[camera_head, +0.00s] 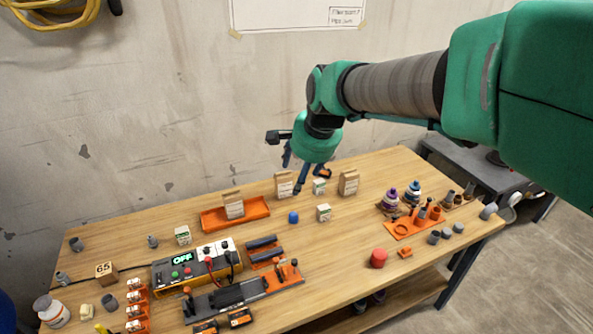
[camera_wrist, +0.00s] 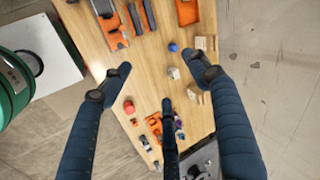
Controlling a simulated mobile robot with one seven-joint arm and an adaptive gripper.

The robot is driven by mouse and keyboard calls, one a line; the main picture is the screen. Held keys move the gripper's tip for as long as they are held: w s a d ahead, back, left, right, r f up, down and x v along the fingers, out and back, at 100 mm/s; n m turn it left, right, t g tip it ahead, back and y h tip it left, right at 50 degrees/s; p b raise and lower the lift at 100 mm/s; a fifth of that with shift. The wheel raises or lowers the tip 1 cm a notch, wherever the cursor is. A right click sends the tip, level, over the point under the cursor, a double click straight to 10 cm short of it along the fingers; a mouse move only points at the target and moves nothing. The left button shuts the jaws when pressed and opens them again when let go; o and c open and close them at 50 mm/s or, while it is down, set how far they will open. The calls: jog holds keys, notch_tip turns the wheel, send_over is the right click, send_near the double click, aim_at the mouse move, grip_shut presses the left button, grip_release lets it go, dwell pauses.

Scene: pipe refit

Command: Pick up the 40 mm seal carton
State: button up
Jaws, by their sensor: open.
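My gripper (camera_head: 293,174) is open and empty above the back of the table, near the brown bags. In the wrist view its spread fingers (camera_wrist: 163,82) frame the tabletop from above, with a white carton (camera_wrist: 174,73) between them.
Brown bags (camera_head: 284,185) (camera_head: 348,182) stand close to the back cartons.

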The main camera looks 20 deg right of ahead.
jog(key=w+d+f+m+p, duration=0.25)
jog(key=w+d+m, duration=0.3)
jog(key=w, duration=0.55)
jog(key=m+p, duration=0.4)
jog(key=m, duration=1.3)
send_over(320, 181)
jog(key=s, duration=0.5)
notch_tip(320, 181, down, 24)
jog(key=shift+d+f, duration=0.2)
jog(key=shift+s, duration=0.1)
jog(key=shift+b+x, duration=1)
jog(key=shift+x, duration=3.3)
jog(key=shift+s+f, duration=0.1)
jog(key=shift+s, duration=0.05)
jog(key=shift+b+x, duration=0.85)
jog(key=shift+x, duration=1.75)
